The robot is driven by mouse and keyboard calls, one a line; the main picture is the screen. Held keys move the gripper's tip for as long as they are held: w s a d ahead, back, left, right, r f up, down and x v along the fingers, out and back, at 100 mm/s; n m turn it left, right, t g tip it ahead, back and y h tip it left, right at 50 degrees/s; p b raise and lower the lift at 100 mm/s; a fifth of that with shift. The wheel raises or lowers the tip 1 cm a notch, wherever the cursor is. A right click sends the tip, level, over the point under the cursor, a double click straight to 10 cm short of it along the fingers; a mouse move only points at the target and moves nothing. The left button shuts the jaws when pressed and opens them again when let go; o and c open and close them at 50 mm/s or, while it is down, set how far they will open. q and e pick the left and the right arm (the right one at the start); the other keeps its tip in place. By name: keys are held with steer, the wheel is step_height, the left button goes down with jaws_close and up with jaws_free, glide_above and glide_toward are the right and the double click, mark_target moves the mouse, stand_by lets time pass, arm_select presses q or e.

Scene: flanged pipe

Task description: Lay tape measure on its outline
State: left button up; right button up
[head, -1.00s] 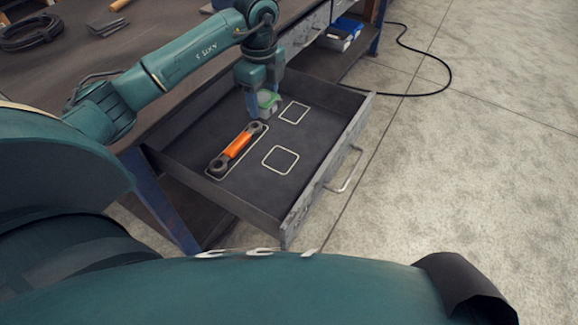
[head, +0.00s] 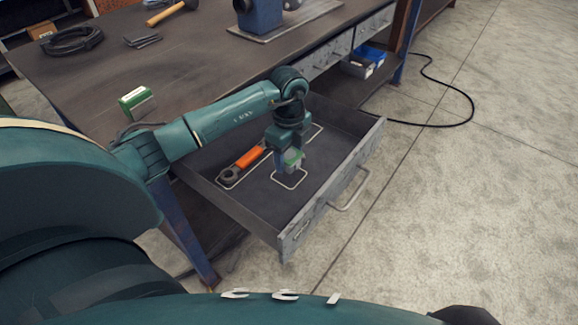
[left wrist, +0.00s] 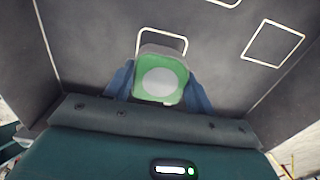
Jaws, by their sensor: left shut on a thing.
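The green and grey tape measure (head: 292,158) is held in my left gripper (head: 290,162), low over the open drawer. In the left wrist view the tape measure (left wrist: 160,78) sits between the blue fingertips, its green face with a pale disc towards the camera. A white square outline (head: 290,187) on the drawer floor lies below and around it in the head view. In the left wrist view this outline (left wrist: 163,30) shows partly beyond the tape measure, which covers its near part. I cannot tell whether the tape measure touches the floor. My right gripper is not in view.
An orange wrench with dark ends (head: 248,157) lies in a long outline left of the gripper. Another square outline (left wrist: 272,43) is empty. The drawer walls (head: 330,198) surround the space. A green and white box (head: 135,101) and a hammer (head: 172,12) are on the bench.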

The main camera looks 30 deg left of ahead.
mark_target(289, 167)
arm_select(q)
step_height(289, 167, down, 4)
steer(key=shift+f, duration=0.15)
steer(key=o, duration=1.2)
steer(key=shift+c, duration=0.2)
